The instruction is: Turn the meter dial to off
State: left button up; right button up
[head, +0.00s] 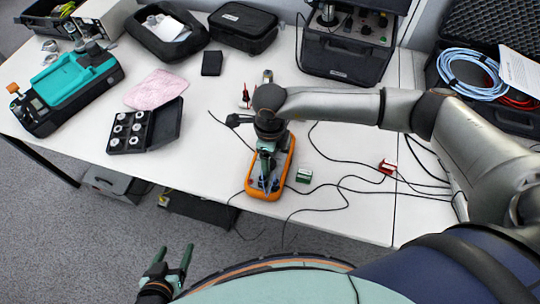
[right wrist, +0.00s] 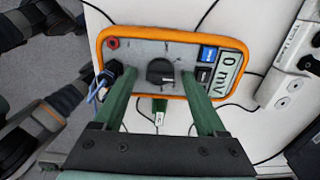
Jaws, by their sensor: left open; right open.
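The orange-rimmed meter (head: 288,165) lies flat on the white table near its front edge. In the right wrist view the meter (right wrist: 140,52) shows a grey face with a black round dial (right wrist: 160,73) in its middle. Its display (right wrist: 226,73) reads 0 mV. My right gripper (right wrist: 160,82) is open and empty, pointing down at the meter, one finger on each side of the dial with gaps. In the head view this gripper (head: 266,168) covers the dial. My left gripper (head: 175,256) is open and empty, in front of the table at the lower left.
Black cables (head: 340,187) trail over the table right of the meter. A small green block (head: 304,175) and a red block (head: 387,166) lie there. A black socket tray (head: 145,128), pink cloth (head: 156,90) and teal device (head: 75,80) stand left. A large black case (head: 345,52) stands behind.

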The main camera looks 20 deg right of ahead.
jog(key=shift+c, duration=0.3)
grip_shut()
dwell(0.4)
